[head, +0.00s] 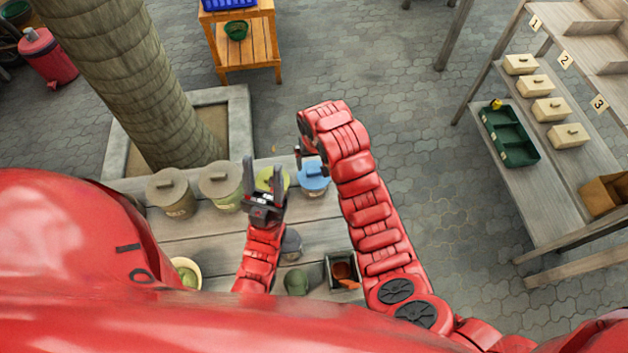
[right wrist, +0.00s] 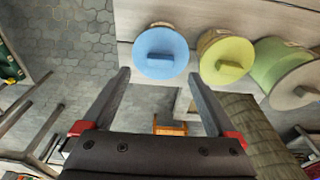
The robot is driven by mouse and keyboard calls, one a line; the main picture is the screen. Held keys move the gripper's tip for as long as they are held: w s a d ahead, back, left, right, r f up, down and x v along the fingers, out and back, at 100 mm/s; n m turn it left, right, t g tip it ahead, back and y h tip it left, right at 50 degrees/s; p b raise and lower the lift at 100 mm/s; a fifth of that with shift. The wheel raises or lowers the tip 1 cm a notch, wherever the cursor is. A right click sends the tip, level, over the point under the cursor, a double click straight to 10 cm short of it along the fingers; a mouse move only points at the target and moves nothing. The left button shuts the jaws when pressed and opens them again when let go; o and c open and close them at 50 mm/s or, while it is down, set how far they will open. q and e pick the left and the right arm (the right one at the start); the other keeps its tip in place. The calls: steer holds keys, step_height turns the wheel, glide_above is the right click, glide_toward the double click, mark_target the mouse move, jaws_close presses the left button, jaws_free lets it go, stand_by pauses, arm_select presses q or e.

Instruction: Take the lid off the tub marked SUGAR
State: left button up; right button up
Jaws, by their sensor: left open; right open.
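Several lidded tubs stand in a row along the table's far edge. One has a blue lid (head: 316,170), one a yellow-green lid (head: 265,176), one a khaki lid (head: 218,176), one a brown lid (head: 166,187). All lids are on; the labels are too small to read, so I cannot tell which is SUGAR. My right gripper (right wrist: 159,73) is open and empty, with the blue lid (right wrist: 160,65) just beyond its fingertips in the right wrist view. My left gripper (head: 263,168) is open, over or in front of the yellow-green-lidded tub, partly hiding it.
The wooden table (head: 205,240) also holds a dark box (head: 331,271), a green item (head: 296,282) and a cream bowl (head: 186,270) near me. A trunk in a stone planter (head: 238,115) rises behind the tubs. A shelf (head: 545,205) stands to the right across open paving.

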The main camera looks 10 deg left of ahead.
mark_target(314, 171)
steer(key=shift+w+f, duration=0.2)
steer(key=shift+f, duration=0.5)
steer(key=shift+a+f, duration=0.1)
steer(key=shift+f, duration=0.45)
steer(key=f+b, duration=0.1)
steer(key=f, duration=0.1)
steer(key=f+b, duration=0.1)
steer(key=f, duration=0.1)
steer(key=shift+w+a, duration=0.2)
steer(key=shift+w, duration=0.2)
steer(key=c, duration=1.4)
